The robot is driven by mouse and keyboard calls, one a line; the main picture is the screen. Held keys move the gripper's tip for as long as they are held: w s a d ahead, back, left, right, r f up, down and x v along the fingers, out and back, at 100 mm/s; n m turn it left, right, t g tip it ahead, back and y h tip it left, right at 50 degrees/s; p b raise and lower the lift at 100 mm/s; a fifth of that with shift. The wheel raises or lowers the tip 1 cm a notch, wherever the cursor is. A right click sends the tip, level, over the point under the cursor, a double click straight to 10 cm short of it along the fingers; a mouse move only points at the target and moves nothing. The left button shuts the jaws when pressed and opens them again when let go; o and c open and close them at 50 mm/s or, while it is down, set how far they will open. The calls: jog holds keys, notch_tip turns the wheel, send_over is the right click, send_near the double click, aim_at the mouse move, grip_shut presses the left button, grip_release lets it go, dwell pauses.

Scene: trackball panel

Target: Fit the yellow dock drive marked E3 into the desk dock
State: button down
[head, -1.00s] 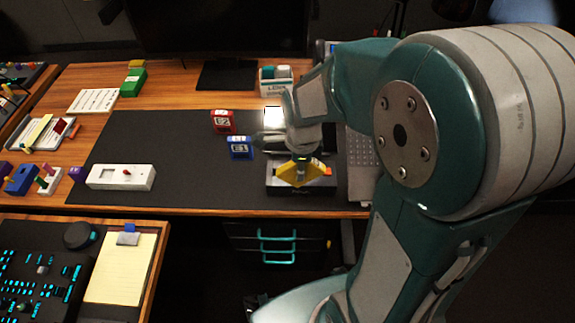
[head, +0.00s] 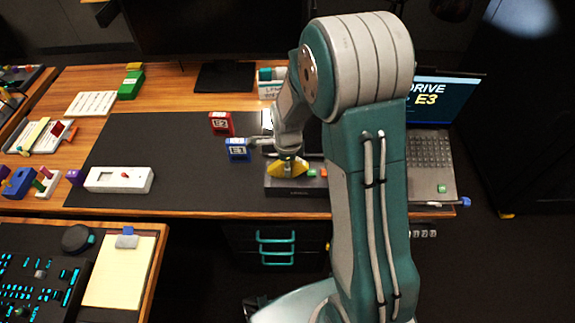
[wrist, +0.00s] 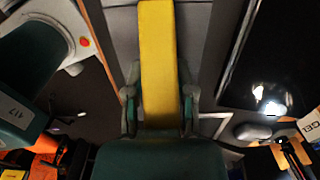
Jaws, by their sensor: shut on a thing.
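The yellow dock drive (head: 286,169) is over the left part of the dark desk dock (head: 292,192), near the front edge of the desk mat. I cannot tell whether its lower edge is in a slot or just above it, and its marking is not readable. My gripper (head: 290,155) is shut on the drive from above. In the wrist view the drive (wrist: 158,62) stands out between the two fingers of my gripper (wrist: 159,112). A green and a red patch show on the dock's right part.
A blue drive (head: 237,149) and a red drive (head: 221,123) stand left of the dock. A laptop (head: 432,150) reading "DRIVE E3" is at right. A white switch box (head: 119,179) lies on the mat at left. The mat's middle is clear.

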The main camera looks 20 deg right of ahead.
jog(key=shift+f, duration=0.2)
jog(key=shift+c, duration=2.2)
grip_release()
